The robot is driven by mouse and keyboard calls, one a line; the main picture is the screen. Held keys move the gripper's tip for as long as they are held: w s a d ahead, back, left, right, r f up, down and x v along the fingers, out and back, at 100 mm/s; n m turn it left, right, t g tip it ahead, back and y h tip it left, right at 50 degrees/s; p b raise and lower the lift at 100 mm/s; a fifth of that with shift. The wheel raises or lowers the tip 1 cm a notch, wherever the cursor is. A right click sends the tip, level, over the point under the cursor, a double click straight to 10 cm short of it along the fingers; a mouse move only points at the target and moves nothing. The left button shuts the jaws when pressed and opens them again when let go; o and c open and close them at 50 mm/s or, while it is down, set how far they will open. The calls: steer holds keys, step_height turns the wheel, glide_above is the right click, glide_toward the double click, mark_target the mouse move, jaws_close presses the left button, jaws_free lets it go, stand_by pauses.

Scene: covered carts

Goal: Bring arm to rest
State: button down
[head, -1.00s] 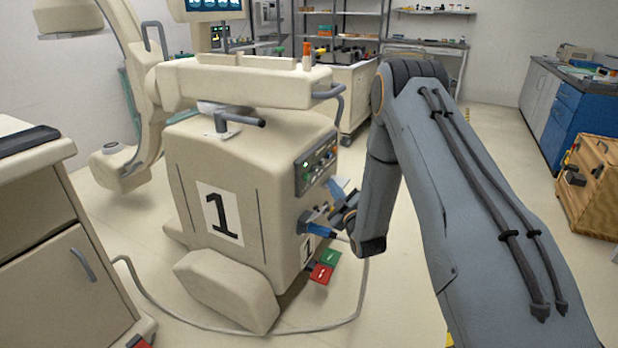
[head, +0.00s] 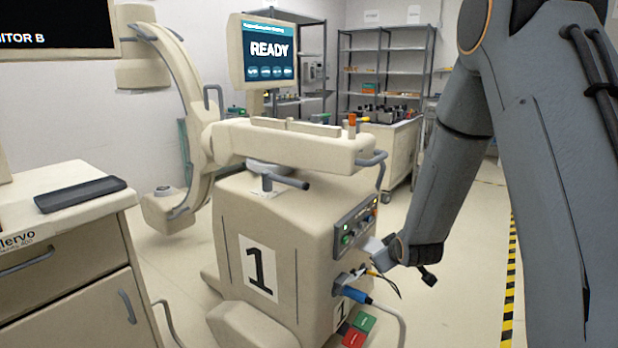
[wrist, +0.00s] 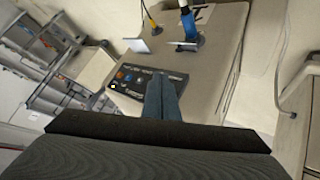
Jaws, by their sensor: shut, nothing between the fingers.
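My arm stands on the right of the head view, with its upper part cut off by the frame and its wrist (head: 425,255) beside the unit marked 1 (head: 300,235). In the wrist view my gripper (wrist: 162,98) has its two grey fingers together and empty, over the unit's dark control panel (wrist: 140,85). A blue plug (head: 352,294) sits in the unit's side below my wrist, with a cable from it; it also shows in the wrist view (wrist: 187,28), apart from my fingers. The unit's screen (head: 268,52) reads READY.
A pale cabinet (head: 75,290) with a dark tray (head: 80,194) stands at left. Shelving (head: 386,70) and a cart (head: 400,145) stand behind. A white flap (head: 372,246) is close to my wrist. Floor is open at right, with a yellow-black stripe (head: 511,270).

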steer(key=s+a+r+m+g+p, duration=0.1)
steer(key=s+r+g, duration=0.4)
steer(key=s, duration=1.2)
steer(key=s+a+r+m+g+p, duration=0.1)
steer(key=s+r+m+g+p, duration=0.2)
steer(key=s, duration=1.5)
step_height(320, 180, up, 2)
steer(key=shift+a+r+m+g, duration=0.2)
steer(key=shift+m+g, duration=0.8)
